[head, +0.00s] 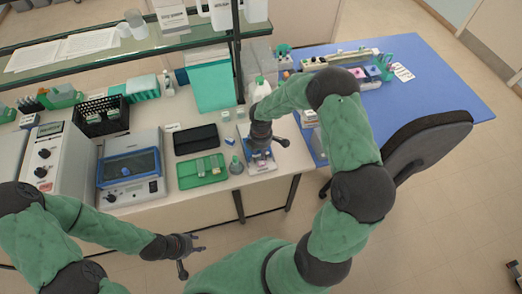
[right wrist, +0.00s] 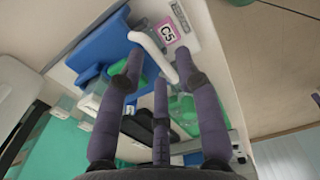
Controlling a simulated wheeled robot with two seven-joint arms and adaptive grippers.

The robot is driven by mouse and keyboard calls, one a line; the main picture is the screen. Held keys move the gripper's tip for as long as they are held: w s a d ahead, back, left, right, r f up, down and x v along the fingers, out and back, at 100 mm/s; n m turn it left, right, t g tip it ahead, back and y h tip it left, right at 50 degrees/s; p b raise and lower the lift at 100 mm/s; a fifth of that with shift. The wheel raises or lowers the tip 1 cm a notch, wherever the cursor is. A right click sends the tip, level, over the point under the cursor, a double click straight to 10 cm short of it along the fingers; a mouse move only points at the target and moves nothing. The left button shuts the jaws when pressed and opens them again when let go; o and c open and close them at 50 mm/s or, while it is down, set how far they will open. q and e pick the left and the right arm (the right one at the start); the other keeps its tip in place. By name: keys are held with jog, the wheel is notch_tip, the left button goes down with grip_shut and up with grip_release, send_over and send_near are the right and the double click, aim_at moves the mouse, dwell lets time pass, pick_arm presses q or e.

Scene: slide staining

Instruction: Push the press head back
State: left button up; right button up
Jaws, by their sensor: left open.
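A small white and blue device (head: 264,168), apparently the press, stands at the front right edge of the white bench, partly hidden under my right gripper. My right gripper (head: 262,146) is over it, pointing down. In the right wrist view its fingers (right wrist: 160,72) are spread apart. A white curved bar (right wrist: 148,46) lies across the space near the fingertips; I cannot tell whether they touch it. Beside it are a blue part (right wrist: 103,46) and a pink C5 label (right wrist: 167,34). I cannot tell which part is the press head. My left gripper (head: 190,246) is open and empty in front of the bench.
A green tray (head: 186,184), a dark flat case (head: 196,139) and a small flask (head: 236,166) lie left of the device. A blue-lidded instrument (head: 131,166) stands further left. A white bottle (head: 261,88) is behind. A black chair (head: 425,143) stands right, by a blue table (head: 435,90).

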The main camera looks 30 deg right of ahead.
grip_shut()
jog(key=shift+w, duration=0.1)
jog(key=w, duration=0.2)
jog(key=w+d+b, duration=0.1)
jog(key=w, duration=0.2)
jog(key=w+d+b, duration=0.1)
jog(key=w, duration=0.2)
jog(key=shift+w, duration=0.25)
jog(key=shift+w+d+r, duration=0.1)
jog(key=shift+w+r, duration=0.05)
jog(key=shift+o, duration=0.8)
grip_release()
jog(key=shift+o, duration=1.2)
jog(key=shift+w, duration=0.1)
